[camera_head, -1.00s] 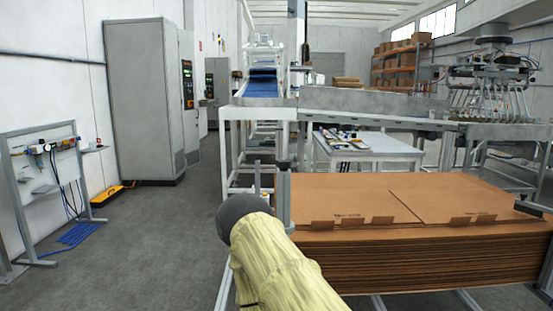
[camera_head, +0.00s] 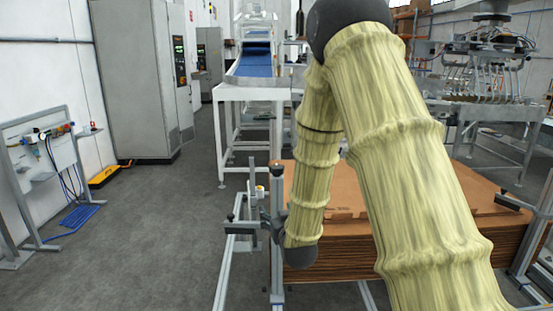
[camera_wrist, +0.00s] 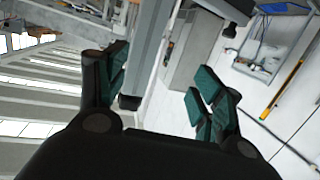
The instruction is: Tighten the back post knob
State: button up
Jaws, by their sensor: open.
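My gripper (camera_head: 258,226) is at the left side of the cardboard stack, beside the grey metal posts there. In the wrist view its two teal-padded fingers (camera_wrist: 163,92) are spread apart. A grey post (camera_wrist: 153,45) slants through the gap between them, nearer the left finger, with a dark block (camera_wrist: 130,102) at its lower end. No finger is clearly gripping it. In the head view a grey post with a dark top (camera_head: 277,168) stands at the stack's left corner. I cannot make out which part is the back post knob; my arm and gripper hide some of this area.
The cardboard stack (camera_head: 340,185) lies right of the gripper, partly behind my arm. A conveyor (camera_head: 255,65) stands at the back. A grey cabinet (camera_head: 135,80) and a wall-side panel stand (camera_head: 65,165) are at left. The floor (camera_head: 160,230) left of the posts is clear.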

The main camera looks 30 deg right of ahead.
jog(key=t+h+p, duration=0.1)
jog(key=h, duration=0.1)
send_near(277, 168)
jog(key=w+d+f, duration=0.1)
jog(key=shift+m, duration=0.4)
jog(key=p+x, duration=0.2)
jog(key=x, duration=0.9)
jog(key=shift+a+f+p, duration=0.1)
jog(key=shift+a+p, duration=0.05)
jog(key=shift+p, duration=0.25)
jog(key=c, duration=1)
